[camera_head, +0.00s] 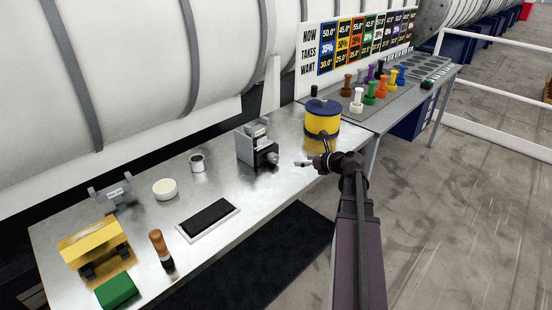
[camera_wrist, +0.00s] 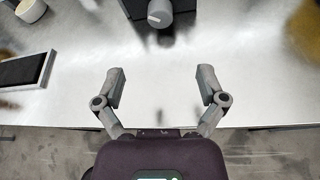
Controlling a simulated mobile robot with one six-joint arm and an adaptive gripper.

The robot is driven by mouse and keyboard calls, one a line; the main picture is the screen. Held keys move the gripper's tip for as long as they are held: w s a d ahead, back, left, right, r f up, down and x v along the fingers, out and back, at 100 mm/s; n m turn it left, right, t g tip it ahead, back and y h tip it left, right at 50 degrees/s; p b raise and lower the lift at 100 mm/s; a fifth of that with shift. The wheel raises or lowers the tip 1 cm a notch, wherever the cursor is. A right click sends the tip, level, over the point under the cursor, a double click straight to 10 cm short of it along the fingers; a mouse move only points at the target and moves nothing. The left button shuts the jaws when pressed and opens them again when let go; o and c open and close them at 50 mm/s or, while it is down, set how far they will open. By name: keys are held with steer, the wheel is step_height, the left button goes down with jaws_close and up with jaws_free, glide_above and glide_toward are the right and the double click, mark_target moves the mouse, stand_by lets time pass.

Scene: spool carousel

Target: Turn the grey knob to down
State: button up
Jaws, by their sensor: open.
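The grey knob (camera_wrist: 160,13) shows at the top of the wrist view, on the front of a dark box. A pale mark on it points toward the lower left in that view. In the head view the knob (camera_head: 272,158) sticks out from the grey and black device (camera_head: 255,147) on the metal table. My gripper (camera_wrist: 160,86) is open and empty, its two fingers spread apart. The knob lies ahead of the fingers, midway between them and apart from them. In the head view my gripper (camera_head: 304,164) is just right of the knob, above the table's front edge.
A yellow and blue drum (camera_head: 322,122) stands on the metal table (camera_head: 215,175) right of the device. A metal cup (camera_head: 197,163), a white bowl (camera_head: 165,189) and a black-topped tray (camera_head: 208,216) are to its left. Several coloured spools stand farther right.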

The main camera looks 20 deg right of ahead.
mark_target(276, 159)
steer(key=shift+w+f, duration=0.1)
steer(key=shift+w, duration=0.05)
steer(key=b+x, duration=0.5)
steer(key=x, duration=0.8)
steer(key=shift+w+a+f, duration=0.1)
steer(key=shift+w, duration=0.1)
steer(key=c, duration=1.2)
steer(key=shift+o, duration=0.2)
steer(key=shift+n, duration=0.3)
steer(key=shift+s+a+n+h, duration=0.1)
steer(key=shift+n+h, duration=0.7)
steer(key=shift+n+t+h, duration=0.5)
steer(key=shift+n+h, duration=0.2)
steer(key=shift+n, duration=0.3)
